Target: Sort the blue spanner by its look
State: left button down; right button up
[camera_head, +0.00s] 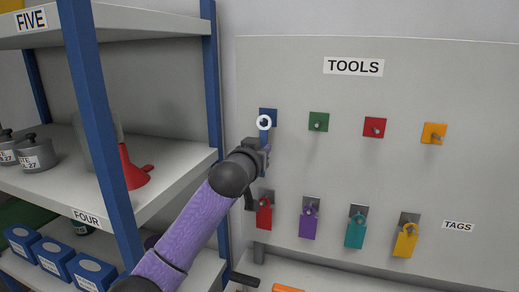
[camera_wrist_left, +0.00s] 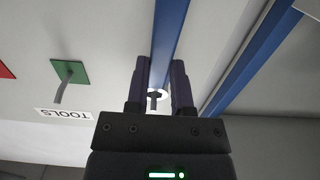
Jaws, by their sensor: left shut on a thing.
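The blue spanner (camera_head: 264,135) stands roughly upright at the TOOLS board (camera_head: 470,100), its pale ring end (camera_head: 264,122) up in front of the blue square (camera_head: 273,111). My left gripper (camera_head: 263,147) is shut on the spanner below the ring. In the left wrist view, the blue handle (camera_wrist_left: 170,40) runs between the fingers (camera_wrist_left: 157,88). A dark peg-like shape shows inside the ring there; I cannot tell whether the ring hangs on it. My right gripper is not in view.
Green (camera_head: 319,121), red (camera_head: 374,127) and orange (camera_head: 434,133) squares with pegs continue the row. Several coloured tags, such as the purple tag (camera_head: 309,223), hang below. A shelf with a blue post (camera_head: 100,120) stands left, holding a red funnel (camera_head: 132,172).

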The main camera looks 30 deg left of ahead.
pick_arm(q)
jog(key=shift+c, duration=2)
grip_release()
jog(key=shift+s, duration=0.1)
